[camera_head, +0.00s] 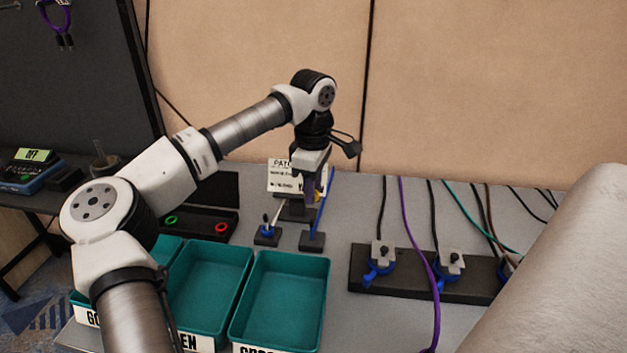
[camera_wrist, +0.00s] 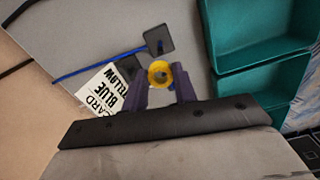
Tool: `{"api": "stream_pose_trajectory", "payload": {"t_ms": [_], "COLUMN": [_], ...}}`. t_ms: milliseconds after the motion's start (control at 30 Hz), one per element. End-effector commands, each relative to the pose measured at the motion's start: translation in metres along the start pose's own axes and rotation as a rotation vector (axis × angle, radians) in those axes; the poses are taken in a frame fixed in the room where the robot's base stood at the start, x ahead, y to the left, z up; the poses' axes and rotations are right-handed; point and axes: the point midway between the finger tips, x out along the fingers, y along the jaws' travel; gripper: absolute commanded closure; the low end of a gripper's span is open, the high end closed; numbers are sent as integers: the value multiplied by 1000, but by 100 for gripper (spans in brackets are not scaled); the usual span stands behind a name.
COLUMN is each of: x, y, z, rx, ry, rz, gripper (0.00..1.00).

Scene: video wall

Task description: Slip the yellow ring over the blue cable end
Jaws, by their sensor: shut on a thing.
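My gripper (camera_head: 311,194) points down over the middle of the table. The blue cable (camera_head: 321,212) rises from a small black base (camera_head: 312,241) just right of the fingers. In the wrist view the blue cable (camera_wrist: 100,66) runs past the ring, apart from it in the picture. Their depth apart is hard to tell.
A white card (camera_wrist: 112,88) reading blue and yellow stands behind the fingers. A second small stand (camera_head: 267,235) with a pale stem is close on the left. Teal bins (camera_head: 328,300) stand in front. A black strip (camera_head: 358,283) with clamped cables lies at right.

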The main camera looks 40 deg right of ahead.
Motion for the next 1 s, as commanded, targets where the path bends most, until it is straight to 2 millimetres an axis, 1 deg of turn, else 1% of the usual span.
{"api": "stream_pose_trajectory", "payload": {"t_ms": [33, 400, 533, 700, 1000], "x": [6, 41, 48, 54, 54], "y": [0, 0, 0, 0, 0], "z": [0, 0, 0, 0, 0], "rx": [0, 0, 0, -1, -1], "ry": [0, -1, -1, 0, 0], "rz": [0, 0, 0, 1, 0], "gripper": [93, 93, 93, 93, 93]}}
